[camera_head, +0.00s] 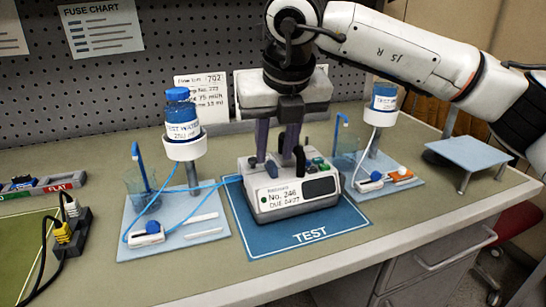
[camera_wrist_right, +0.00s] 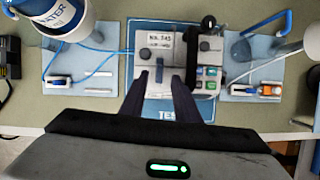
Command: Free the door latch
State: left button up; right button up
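A white infusion pump (camera_head: 290,192) stands on the blue TEST mat (camera_head: 310,228). It has a paper label, a dark screen, coloured buttons and several dark knobs on top. It also shows in the right wrist view (camera_wrist_right: 157,62). A dark upright lever or knob (camera_head: 299,158) rises from its top; I cannot tell for certain which part is the door latch. My right gripper (camera_head: 277,158) points down over the back of the pump, its two dark fingers apart with nothing visible between them. In the right wrist view the fingertips (camera_wrist_right: 160,76) overlap the pump; contact is unclear. My left gripper is out of view.
Bottle stands flank the pump, left (camera_head: 184,150) and right (camera_head: 379,118), on pale boards. A blue tube (camera_head: 210,188) runs from the left board to the pump. A small raised platform (camera_head: 470,153) is at the right. The front bench strip is clear.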

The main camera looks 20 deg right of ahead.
aim_at(271, 167)
jog(key=shift+x, duration=1.5)
